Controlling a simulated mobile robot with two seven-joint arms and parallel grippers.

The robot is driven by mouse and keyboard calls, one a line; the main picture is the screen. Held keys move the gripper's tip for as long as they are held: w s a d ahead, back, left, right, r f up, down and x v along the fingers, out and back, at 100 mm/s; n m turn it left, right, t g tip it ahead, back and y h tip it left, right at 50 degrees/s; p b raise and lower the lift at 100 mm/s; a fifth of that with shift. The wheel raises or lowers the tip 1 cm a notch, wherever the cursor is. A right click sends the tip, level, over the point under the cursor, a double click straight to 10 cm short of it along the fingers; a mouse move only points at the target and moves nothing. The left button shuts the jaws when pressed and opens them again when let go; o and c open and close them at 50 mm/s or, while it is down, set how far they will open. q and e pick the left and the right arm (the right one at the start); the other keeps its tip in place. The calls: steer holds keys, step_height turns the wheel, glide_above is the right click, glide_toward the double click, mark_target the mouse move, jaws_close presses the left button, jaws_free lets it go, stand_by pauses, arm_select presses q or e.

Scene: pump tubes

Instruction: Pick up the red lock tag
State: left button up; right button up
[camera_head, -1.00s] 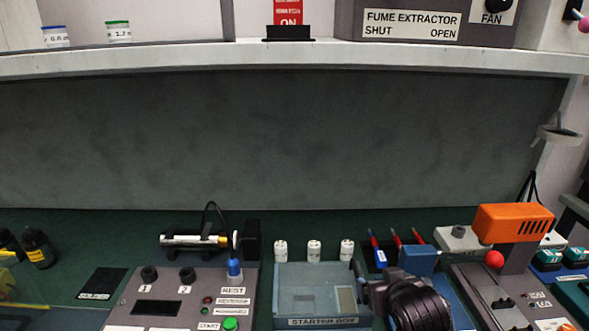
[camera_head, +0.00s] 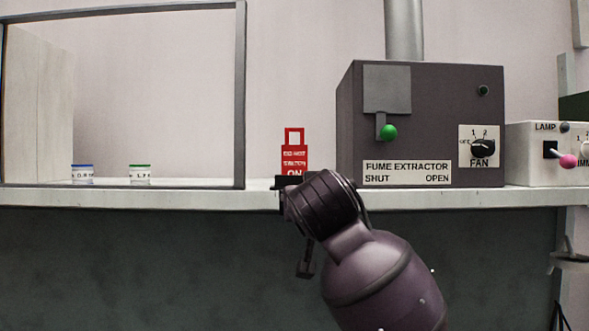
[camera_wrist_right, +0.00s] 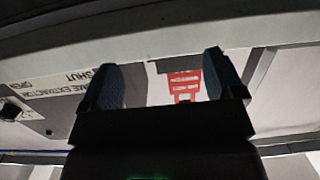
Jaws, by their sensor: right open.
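The red lock tag (camera_head: 294,152) stands upright in a small black holder (camera_head: 281,183) at the shelf's front edge. White lettering and a square hole show on it. My right arm reaches up from below in the head view, its wrist just below and right of the tag and covering part of the holder. In the right wrist view the tag (camera_wrist_right: 185,87) appears upside down between the spread fingers of my right gripper (camera_wrist_right: 160,70), nearer the picture-right finger. The gripper is open and empty, with the tag apparently beyond the fingertips. My left gripper is not in view.
The fume extractor box (camera_head: 430,120) stands on the shelf (camera_head: 180,198) right of the tag. A framed clear panel (camera_head: 241,100) and two small jars (camera_head: 140,172) are to the left. A lamp box (camera_head: 545,150) is at far right. The shelf edge is close to my right wrist.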

steer(key=t, duration=0.1)
glide_toward(295, 151)
steer(key=shift+m, duration=0.3)
steer(key=w, duration=0.5)
steer(key=shift+a+r+p, duration=0.1)
steer(key=shift+r+p, duration=0.05)
steer(key=shift+p, duration=0.2)
steer(key=shift+w+f+p, duration=0.2)
steer(key=shift+w+p, duration=0.15)
steer(key=shift+w, duration=1)
steer(key=shift+w+f+p, duration=0.15)
steer(key=shift+w+p, duration=0.2)
steer(key=shift+w, duration=1)
steer(key=c, duration=1)
